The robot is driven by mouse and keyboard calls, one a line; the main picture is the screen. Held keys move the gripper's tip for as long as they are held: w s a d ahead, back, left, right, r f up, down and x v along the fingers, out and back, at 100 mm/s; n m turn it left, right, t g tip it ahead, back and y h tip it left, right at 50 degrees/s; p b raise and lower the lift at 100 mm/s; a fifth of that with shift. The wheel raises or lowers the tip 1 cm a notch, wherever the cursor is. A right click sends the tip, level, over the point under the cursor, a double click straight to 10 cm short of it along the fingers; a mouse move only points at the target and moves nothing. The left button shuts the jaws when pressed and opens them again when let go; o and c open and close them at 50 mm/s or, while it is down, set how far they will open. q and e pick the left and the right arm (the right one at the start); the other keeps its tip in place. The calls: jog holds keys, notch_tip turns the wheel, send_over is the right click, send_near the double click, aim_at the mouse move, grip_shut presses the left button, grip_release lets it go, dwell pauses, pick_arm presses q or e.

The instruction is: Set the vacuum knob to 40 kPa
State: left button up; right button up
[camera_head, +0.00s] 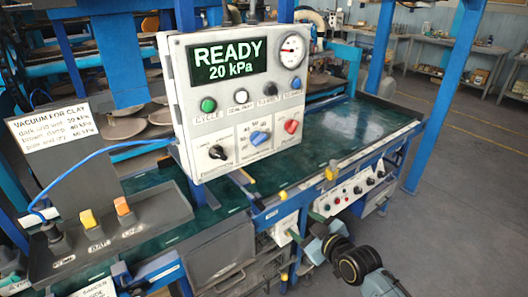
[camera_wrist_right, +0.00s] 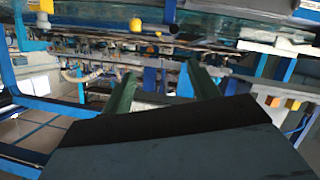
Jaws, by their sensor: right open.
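The grey control box (camera_head: 225,95) hangs on a blue post in the head view. Its green display (camera_head: 228,62) reads READY 20 kPa. A round gauge (camera_head: 292,50) with a red needle is beside the display. A blue knob (camera_head: 260,137) sits low in the middle, with a printed number scale around it. A black knob (camera_head: 217,152) is to its left and a red knob (camera_head: 291,126) to its right. My right gripper (camera_head: 305,228) is open and empty, below and right of the box, apart from it. Its two green fingers stand apart in the right wrist view (camera_wrist_right: 162,92). My left gripper is out of view.
A row of buttons, including a green one (camera_head: 208,105), runs under the display. A placard (camera_head: 50,125) lists clay vacuum values: 20, 40 and 60 kPa appear. A blue hose (camera_head: 95,157) crosses at left. A lower switch panel (camera_head: 350,190) is beside my right arm.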

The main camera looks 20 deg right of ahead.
aim_at(262, 142)
jog(key=a+r+n+t+y+p, duration=0.1)
jog(key=a+r+n+t+y, duration=0.2)
jog(key=r, duration=1.7)
jog(key=p+x, duration=0.1)
jog(key=x, duration=1.1)
jog(key=shift+s+a, duration=0.1)
jog(key=shift+a, duration=0.05)
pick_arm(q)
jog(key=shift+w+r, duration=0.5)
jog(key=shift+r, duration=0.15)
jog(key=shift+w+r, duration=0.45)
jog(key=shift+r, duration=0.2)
pick_arm(e)
jog(key=shift+x, duration=0.8)
jog(key=c, duration=1)
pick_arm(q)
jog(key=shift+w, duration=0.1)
